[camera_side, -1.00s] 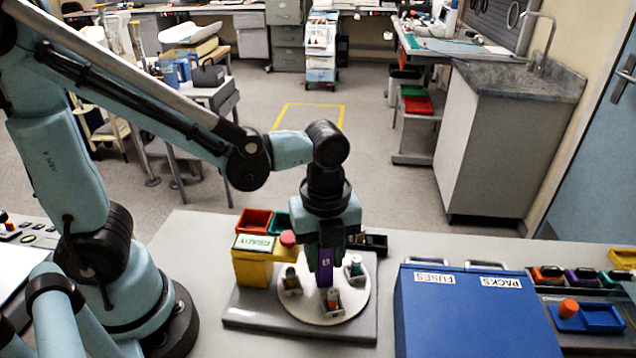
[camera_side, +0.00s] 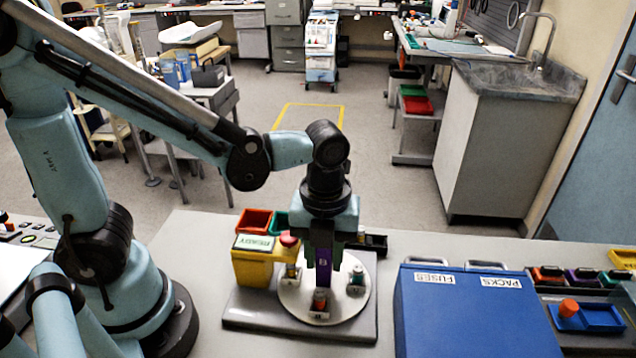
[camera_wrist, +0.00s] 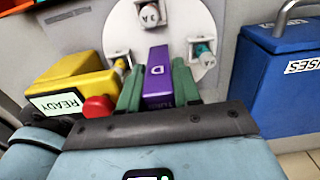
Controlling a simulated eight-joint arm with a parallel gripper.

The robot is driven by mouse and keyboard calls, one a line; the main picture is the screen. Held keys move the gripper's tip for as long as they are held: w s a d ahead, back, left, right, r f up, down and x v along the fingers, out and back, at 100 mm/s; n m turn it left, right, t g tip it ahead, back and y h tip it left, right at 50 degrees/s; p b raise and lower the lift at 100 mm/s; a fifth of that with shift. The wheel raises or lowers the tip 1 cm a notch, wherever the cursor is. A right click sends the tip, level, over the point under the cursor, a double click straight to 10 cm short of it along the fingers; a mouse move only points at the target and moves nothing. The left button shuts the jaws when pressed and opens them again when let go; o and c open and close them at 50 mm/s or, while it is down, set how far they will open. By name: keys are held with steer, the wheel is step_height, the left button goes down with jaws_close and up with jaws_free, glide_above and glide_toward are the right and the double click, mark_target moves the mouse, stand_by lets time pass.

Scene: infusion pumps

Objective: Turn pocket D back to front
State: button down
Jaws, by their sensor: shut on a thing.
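The disc under the gripper is hidden.
A yellow box (camera_side: 252,266) with a READY display and a red button (camera_side: 289,240) stands left of the turntable. Red (camera_side: 255,220) and green bins stand behind it. A blue case (camera_side: 470,315) stands to the right, with trays beyond it.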

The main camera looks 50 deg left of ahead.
stand_by(0.5)
steer(key=c, duration=0.9)
jaws_free()
step_height(320, 180, up, 12)
steer(key=shift+r, duration=0.1)
steer(key=shift+a+f+n, duration=0.25)
steer(key=shift+a+n, duration=0.15)
steer(key=shift+n, duration=0.4)
steer(key=a+f+n+t, duration=0.1)
steer(key=a+n+t, duration=0.1)
steer(key=n, duration=0.6)
steer(key=w+a+f+n+t, duration=0.1)
steer(key=a+n, duration=0.3)
steer(key=n, duration=0.5)
steer(key=a+f+n+t, duration=0.2)
steer(key=a+n+t, duration=0.1)
steer(key=n, duration=0.5)
steer(key=shift+w+f+t, duration=0.15)
steer(key=shift+w+t, duration=0.05)
steer(key=shift+t, duration=0.4)
